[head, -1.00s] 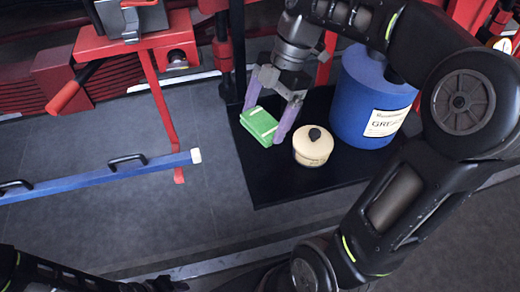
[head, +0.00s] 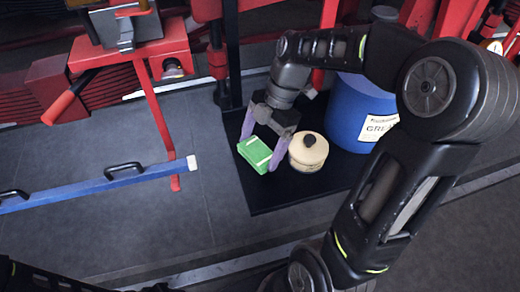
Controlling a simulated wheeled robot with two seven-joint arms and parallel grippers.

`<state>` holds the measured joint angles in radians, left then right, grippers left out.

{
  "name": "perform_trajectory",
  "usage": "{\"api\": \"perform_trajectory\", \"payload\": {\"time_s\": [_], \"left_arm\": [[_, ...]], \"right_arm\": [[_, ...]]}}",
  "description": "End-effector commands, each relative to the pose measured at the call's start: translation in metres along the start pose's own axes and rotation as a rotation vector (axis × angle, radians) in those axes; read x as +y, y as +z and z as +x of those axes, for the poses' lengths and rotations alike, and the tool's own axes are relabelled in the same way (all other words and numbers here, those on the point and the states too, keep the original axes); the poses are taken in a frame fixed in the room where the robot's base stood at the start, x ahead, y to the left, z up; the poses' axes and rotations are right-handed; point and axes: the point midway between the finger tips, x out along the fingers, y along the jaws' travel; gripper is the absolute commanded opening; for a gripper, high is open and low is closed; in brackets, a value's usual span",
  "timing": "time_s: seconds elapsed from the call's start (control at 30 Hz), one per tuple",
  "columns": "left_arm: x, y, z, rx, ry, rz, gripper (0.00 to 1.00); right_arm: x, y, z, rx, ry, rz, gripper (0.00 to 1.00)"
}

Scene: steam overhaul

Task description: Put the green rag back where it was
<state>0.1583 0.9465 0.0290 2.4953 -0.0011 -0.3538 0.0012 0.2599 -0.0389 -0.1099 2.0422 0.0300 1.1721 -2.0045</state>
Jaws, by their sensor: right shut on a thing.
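The green rag (head: 255,154) is a folded block with pale stripes, in the head view. My right gripper (head: 259,152) reaches down from above with its two purple fingers on either side of the rag and is shut on it. The rag is at the left edge of the black mat (head: 290,194); I cannot tell whether it touches the mat. My left gripper is not in view.
A cream pot with a black knob (head: 309,152) stands just right of the rag, close to the right finger. A blue grease drum (head: 350,112) is behind it. A blue bar with handles (head: 100,184) and a red stand (head: 158,110) are at the left.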

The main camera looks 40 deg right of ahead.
Motion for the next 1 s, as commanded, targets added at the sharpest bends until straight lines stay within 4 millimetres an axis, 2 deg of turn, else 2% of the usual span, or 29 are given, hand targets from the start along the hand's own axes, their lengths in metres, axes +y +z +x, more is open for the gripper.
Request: {"api": "perform_trajectory", "payload": {"time_s": [0.13, 0.47, 0.5, 0.67, 1.0], "left_arm": [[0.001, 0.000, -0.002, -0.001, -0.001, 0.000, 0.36], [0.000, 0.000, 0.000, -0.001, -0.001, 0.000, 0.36], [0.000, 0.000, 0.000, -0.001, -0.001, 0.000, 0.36], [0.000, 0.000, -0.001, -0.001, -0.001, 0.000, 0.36], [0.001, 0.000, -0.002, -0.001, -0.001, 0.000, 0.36]], "right_arm": [[0.000, 0.006, 0.016, 0.001, -0.002, 0.000, 0.53], [0.000, 0.008, 0.020, 0.000, 0.000, -0.001, 0.53], [0.000, 0.008, 0.019, 0.000, 0.000, -0.001, 0.87], [0.000, 0.008, 0.019, 0.000, 0.000, -0.001, 1.00], [0.000, 0.007, 0.016, 0.000, 0.001, -0.001, 1.00]]}}
